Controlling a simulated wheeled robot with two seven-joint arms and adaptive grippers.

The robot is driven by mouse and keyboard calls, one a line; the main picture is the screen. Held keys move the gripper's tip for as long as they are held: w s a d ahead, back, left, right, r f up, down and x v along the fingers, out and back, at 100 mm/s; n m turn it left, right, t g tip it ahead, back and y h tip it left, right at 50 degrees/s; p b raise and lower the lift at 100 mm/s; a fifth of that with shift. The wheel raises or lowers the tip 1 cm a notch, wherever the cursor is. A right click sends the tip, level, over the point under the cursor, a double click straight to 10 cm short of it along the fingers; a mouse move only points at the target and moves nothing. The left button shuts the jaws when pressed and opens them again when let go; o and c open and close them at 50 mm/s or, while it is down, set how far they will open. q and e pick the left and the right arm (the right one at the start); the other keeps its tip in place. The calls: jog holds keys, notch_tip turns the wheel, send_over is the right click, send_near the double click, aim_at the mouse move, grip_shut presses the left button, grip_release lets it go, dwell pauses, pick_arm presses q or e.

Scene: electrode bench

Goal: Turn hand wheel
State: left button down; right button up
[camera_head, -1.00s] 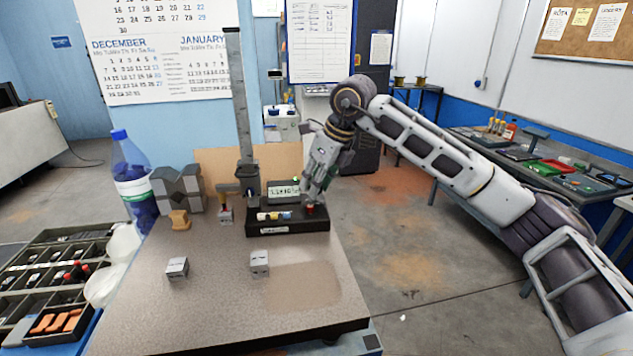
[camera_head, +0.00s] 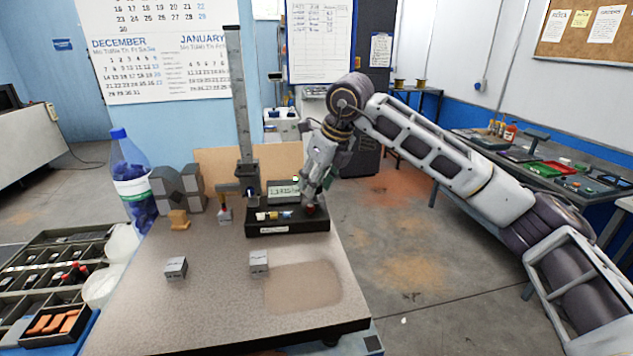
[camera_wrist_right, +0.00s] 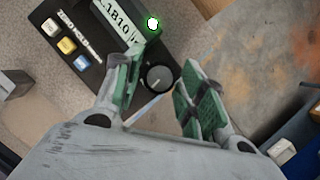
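A black instrument (camera_head: 290,226) with a lit numeric display (camera_head: 283,192) stands at the back of the bench. In the right wrist view, a round dark hand wheel (camera_wrist_right: 157,79) with a grey face sits at the instrument's corner. My right gripper (camera_head: 313,196) points down at the instrument's right end and partly hides the wheel in the head view. In the right wrist view its green-padded fingers (camera_wrist_right: 162,84) are spread, one on each side of the wheel. I cannot tell whether either pad touches it. My left gripper is not in view.
A tall column stand (camera_head: 240,110) rises left of the instrument. Two small grey blocks (camera_head: 176,268) (camera_head: 259,262) sit on the bench (camera_head: 215,310). A blue-capped bottle (camera_head: 131,180) and grey V-shaped blocks (camera_head: 178,187) stand at the back left. The bench front is mostly clear.

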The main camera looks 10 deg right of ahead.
jog(key=shift+o, duration=0.5)
jog(key=shift+d+r, duration=0.1)
jog(key=shift+r, duration=0.35)
jog(key=v, duration=1.1)
jog(key=shift+s, duration=0.1)
